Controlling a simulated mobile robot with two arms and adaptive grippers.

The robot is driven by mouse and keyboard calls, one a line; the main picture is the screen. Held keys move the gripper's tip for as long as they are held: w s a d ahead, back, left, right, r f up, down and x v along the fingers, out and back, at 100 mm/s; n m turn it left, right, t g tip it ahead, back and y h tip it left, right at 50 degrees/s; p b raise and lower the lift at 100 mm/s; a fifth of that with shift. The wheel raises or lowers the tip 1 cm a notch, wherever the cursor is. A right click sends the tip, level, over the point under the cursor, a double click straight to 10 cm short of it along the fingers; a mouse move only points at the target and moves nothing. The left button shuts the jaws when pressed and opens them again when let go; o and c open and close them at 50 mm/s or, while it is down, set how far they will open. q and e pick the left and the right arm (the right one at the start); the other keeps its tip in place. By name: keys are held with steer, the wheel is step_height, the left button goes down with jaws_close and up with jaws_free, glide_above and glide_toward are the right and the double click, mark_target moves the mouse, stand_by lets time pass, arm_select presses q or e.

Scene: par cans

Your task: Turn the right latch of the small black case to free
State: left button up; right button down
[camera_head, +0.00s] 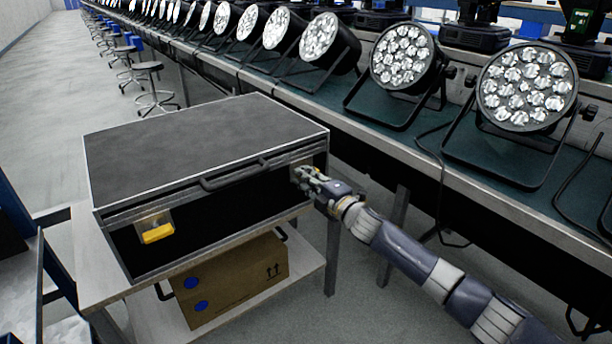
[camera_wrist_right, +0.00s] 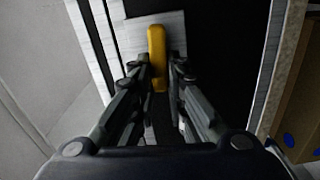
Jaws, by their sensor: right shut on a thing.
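The small black case (camera_head: 205,140) with silver metal edges lies closed on a pale wooden cart, a dark handle on its front. My right gripper (camera_head: 305,175) is at the right end of the case front and largely hides the right latch in the head view. In the right wrist view, the two fingers of this gripper (camera_wrist_right: 158,75) close around the yellow right latch (camera_wrist_right: 157,42), on a silver plate (camera_wrist_right: 135,35). The latch lies roughly along the lid seam. The left latch (camera_head: 157,233), also yellow, is untouched at the other end. My left gripper is not in view.
A cardboard box (camera_head: 230,282) with blue dots sits on the cart's lower shelf (camera_head: 305,277). A long bench with par cans (camera_head: 402,55) runs behind and right of the case. Stools (camera_head: 148,68) stand at the back left.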

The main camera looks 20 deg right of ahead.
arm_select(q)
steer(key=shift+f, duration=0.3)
arm_select(e)
steer(key=shift+f+n, duration=0.2)
steer(key=shift+n, duration=0.3)
steer(key=c, duration=1.6)
jaws_free()
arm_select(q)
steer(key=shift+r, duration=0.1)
arm_select(e)
steer(key=shift+r, duration=0.1)
steer(key=v, duration=1.2)
